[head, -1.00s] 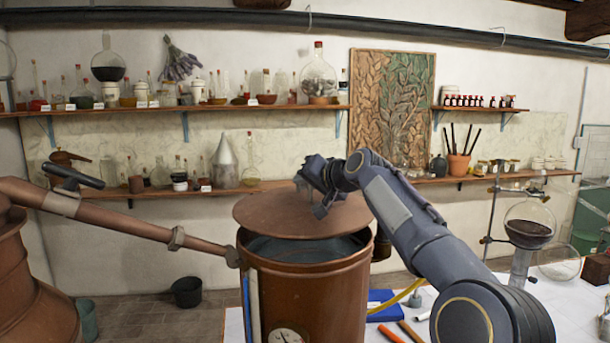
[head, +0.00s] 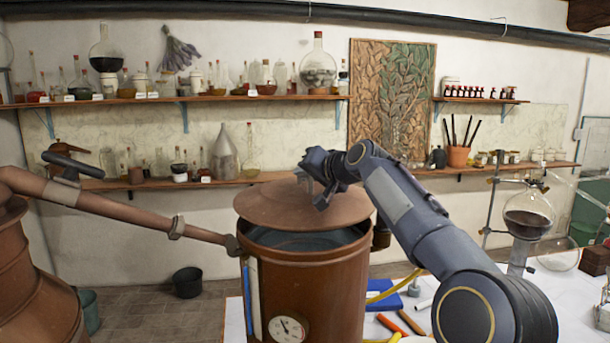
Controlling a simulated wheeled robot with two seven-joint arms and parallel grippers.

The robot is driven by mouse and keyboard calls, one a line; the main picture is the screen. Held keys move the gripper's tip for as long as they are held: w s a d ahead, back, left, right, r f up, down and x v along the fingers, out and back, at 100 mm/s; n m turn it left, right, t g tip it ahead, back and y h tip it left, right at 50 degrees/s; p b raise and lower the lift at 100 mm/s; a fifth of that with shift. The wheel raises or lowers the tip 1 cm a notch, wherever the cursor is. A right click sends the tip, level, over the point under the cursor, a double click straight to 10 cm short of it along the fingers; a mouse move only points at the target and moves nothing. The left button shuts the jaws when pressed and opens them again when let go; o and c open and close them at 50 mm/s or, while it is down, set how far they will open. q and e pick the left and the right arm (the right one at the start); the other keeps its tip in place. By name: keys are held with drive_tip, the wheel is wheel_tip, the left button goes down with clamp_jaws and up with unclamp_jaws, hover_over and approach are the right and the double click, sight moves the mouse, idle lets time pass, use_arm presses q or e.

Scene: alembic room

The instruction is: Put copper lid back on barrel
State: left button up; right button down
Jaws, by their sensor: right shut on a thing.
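The copper barrel (head: 315,295) stands upright in the middle, with a gauge on its front and a dark open interior showing below the lid. The copper lid (head: 275,207) is a wide shallow cone just above the barrel's mouth. A gap shows between its front edge and the barrel's rim; I cannot tell whether its back touches the rim. My right gripper (head: 322,186) is shut on the lid at its top, and its fingers partly hide the grip point. My left gripper is not in view.
A copper pipe (head: 130,213) joins the barrel's upper left side from a copper still (head: 30,285). A white table (head: 565,305) at right holds a blue book (head: 385,297), pens and a flask on a stand (head: 528,218). Shelves (head: 270,178) line the back wall. A dark bucket (head: 187,282) stands on the floor.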

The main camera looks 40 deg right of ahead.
sight(306, 189)
idle(0.3)
drive_tip(key=shift+f+b, duration=1.1)
drive_tip(key=shift+b, duration=0.05)
drive_tip(key=shift+f, duration=0.3)
drive_tip(key=shift+f+b, duration=0.65)
drive_tip(key=shift+b, duration=0.2)
drive_tip(key=shift+f, duration=0.2)
idle(0.5)
drive_tip(key=c, duration=1.4)
unclamp_jaws()
drive_tip(key=shift+f, duration=0.2)
drive_tip(key=b+v, duration=0.3)
drive_tip(key=v, duration=0.5)
drive_tip(key=shift+r, duration=0.1)
